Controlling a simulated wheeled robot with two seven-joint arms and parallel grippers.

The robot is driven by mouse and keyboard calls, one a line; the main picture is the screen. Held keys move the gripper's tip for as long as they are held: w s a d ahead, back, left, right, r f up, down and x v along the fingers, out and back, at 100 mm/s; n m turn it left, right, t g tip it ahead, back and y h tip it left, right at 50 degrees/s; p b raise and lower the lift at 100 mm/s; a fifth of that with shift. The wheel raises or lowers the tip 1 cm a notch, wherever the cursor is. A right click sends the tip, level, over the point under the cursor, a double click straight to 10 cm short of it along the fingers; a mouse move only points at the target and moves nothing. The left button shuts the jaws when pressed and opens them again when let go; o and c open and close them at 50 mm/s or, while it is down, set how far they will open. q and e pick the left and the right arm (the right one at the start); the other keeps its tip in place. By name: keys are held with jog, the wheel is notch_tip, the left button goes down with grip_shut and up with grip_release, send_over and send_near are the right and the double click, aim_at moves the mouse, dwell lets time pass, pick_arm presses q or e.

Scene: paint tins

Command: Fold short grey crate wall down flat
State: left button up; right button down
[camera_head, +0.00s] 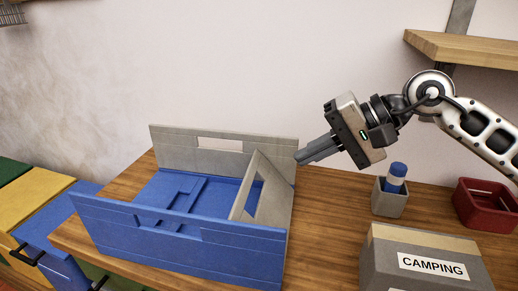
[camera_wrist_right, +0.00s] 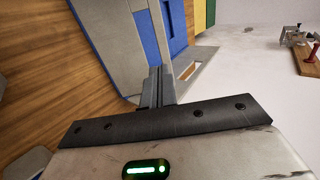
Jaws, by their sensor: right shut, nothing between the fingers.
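The crate on the wooden table has a blue floor (camera_head: 180,192), an upright grey long back wall (camera_head: 175,140) and an upright blue front wall (camera_head: 180,232). Its short grey wall (camera_head: 274,182) is at the right end, tilted inward over the floor, with a cut-out opening. My right gripper (camera_head: 299,158) is shut and empty, with its fingertips close to the crate's far right corner. I cannot tell if they touch the wall. In the wrist view its fingers (camera_wrist_right: 155,88) are together beside the crate. My left gripper is not in view.
A grey box labelled CAMPING (camera_head: 425,262) stands at the front right. Behind it are a small grey holder (camera_head: 389,204) with a blue-capped bottle (camera_head: 397,174) and a red crate (camera_head: 485,207). A wooden shelf (camera_head: 470,48) is above right. Bare table lies right of the crate.

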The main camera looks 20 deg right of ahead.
aim_at(249, 184)
jog(key=p+x, duration=0.1)
jog(key=x, duration=0.3)
jog(key=p+x, duration=0.1)
jog(key=x, duration=0.3)
jog(key=shift+s+a, duration=0.15)
jog(key=shift+a, duration=0.2)
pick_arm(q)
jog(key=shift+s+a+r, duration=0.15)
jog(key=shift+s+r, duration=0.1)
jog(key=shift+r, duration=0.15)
pick_arm(e)
jog(key=shift+w+a+f, duration=0.25)
jog(key=shift+a+f, duration=0.1)
jog(key=shift+f, duration=0.05)
jog(key=shift+a, duration=0.1)
